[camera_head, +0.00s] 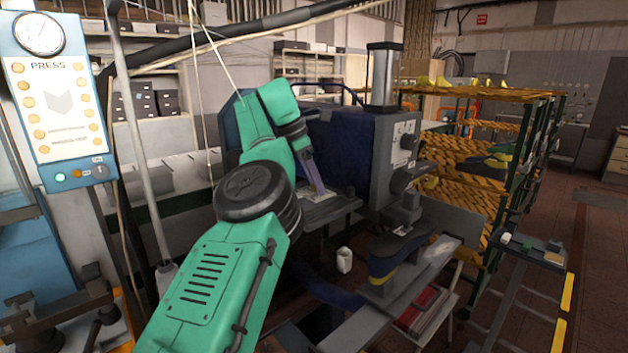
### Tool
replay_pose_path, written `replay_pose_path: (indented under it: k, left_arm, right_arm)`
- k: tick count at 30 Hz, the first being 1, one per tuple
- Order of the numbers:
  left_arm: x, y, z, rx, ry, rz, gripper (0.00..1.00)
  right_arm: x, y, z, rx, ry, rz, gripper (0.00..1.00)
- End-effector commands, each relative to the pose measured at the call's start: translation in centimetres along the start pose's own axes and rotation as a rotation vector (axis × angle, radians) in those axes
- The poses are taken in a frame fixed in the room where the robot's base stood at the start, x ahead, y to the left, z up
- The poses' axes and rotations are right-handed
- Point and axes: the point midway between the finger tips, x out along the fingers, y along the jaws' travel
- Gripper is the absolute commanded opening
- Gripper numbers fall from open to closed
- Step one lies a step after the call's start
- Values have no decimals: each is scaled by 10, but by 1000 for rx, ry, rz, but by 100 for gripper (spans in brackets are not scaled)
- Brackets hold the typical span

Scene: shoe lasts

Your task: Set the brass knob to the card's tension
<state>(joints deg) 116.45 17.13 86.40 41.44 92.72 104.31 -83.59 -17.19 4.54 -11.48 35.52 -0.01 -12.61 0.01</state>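My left arm reaches up from the bottom and bends over a blue-grey machine (345,140). My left gripper (317,188) points down at the machine's grey side table (335,212). A small pale flat piece, possibly the card, lies on that table right by the fingertips; nothing on it is readable. Whether the fingers are open or shut is too small to tell. A light dial plate (404,138) with small dark controls is on the machine's right face, well right of the gripper. I cannot make out a brass knob. My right gripper is out of view.
A yellow-shelved rack (470,165) stands right. A press panel (58,100) is at left.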

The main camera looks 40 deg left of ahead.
Motion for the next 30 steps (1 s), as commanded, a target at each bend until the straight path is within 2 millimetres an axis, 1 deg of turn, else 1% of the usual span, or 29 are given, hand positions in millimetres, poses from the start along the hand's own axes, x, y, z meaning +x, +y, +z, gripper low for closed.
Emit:
replay_pose_path:
  k: [8, 11, 14, 15, 21, 24, 27, 30]
  left_arm:
    - [-1, 0, 0, 0, 0, 0, 62]
    - [-8, 0, 1, 0, -1, 1, 62]
    - [-28, 0, 1, 0, -2, 2, 62]
    - [-40, 1, 1, 0, -2, 3, 62]
    - [-106, 1, 4, -1, -1, 1, 62]
    - [-130, 1, 4, -1, -1, 1, 62]
    - [-143, 0, 2, -1, 0, 0, 62]
    - [-147, 0, 1, -1, 1, 0, 62]
  right_arm:
    - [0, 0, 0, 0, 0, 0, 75]
    - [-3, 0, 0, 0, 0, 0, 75]
    - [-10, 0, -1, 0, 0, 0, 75]
    - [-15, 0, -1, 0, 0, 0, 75]
    - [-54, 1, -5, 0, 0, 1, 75]
    - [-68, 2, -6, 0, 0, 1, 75]
    - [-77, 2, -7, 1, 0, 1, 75]
    - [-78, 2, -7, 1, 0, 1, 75]
